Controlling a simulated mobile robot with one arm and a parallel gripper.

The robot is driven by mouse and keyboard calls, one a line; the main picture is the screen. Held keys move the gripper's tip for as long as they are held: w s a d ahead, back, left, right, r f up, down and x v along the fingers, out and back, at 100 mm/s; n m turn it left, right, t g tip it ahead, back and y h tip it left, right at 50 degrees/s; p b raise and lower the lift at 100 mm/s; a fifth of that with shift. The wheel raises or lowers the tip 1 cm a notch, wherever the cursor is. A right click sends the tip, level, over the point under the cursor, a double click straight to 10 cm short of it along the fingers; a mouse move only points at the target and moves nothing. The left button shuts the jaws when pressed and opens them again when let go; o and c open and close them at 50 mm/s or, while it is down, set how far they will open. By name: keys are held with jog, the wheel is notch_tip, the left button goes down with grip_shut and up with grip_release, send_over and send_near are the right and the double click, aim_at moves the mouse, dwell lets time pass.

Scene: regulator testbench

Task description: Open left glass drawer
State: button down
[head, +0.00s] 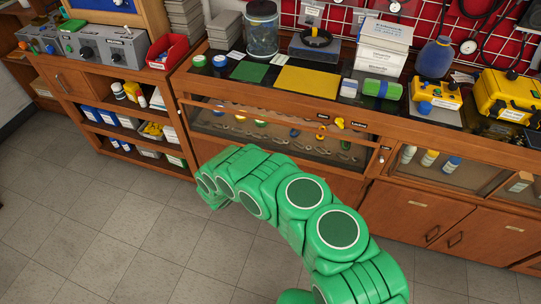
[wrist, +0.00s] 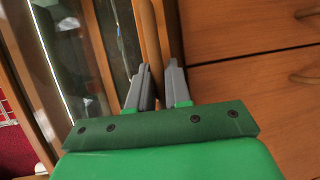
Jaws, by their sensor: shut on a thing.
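The left glass drawer (head: 275,134) is the wide wood-framed glass section under the counter top in the head view, with small coloured parts and tools behind its pane. Its glass (wrist: 85,75) fills the left of the wrist view. My gripper (wrist: 160,72) has its two grey fingers on either side of a narrow wooden rail (wrist: 149,40) along the drawer's edge, and is shut on it. In the head view my green arm reaches to the drawer's lower left, and the fingers are hidden. I cannot tell whether the drawer is pulled out at all.
The counter above holds a glass jar (head: 262,30), a yellow mat (head: 307,80), a green and blue roll (head: 382,88) and a yellow case (head: 505,95). Another glass section (head: 445,165) is at right, above wooden cupboard doors (head: 420,215). Open shelves (head: 115,130) stand at left. Tiled floor (head: 80,225) is clear.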

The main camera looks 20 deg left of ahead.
jog(key=s, duration=1.8)
jog(key=shift+s, duration=0.3)
jog(key=c, duration=1.1)
grip_release()
jog(key=shift+c, duration=0.2)
jog(key=v, duration=0.7)
jog(key=shift+s+a, duration=0.15)
jog(key=shift+s, duration=0.15)
jog(key=shift+r, duration=0.1)
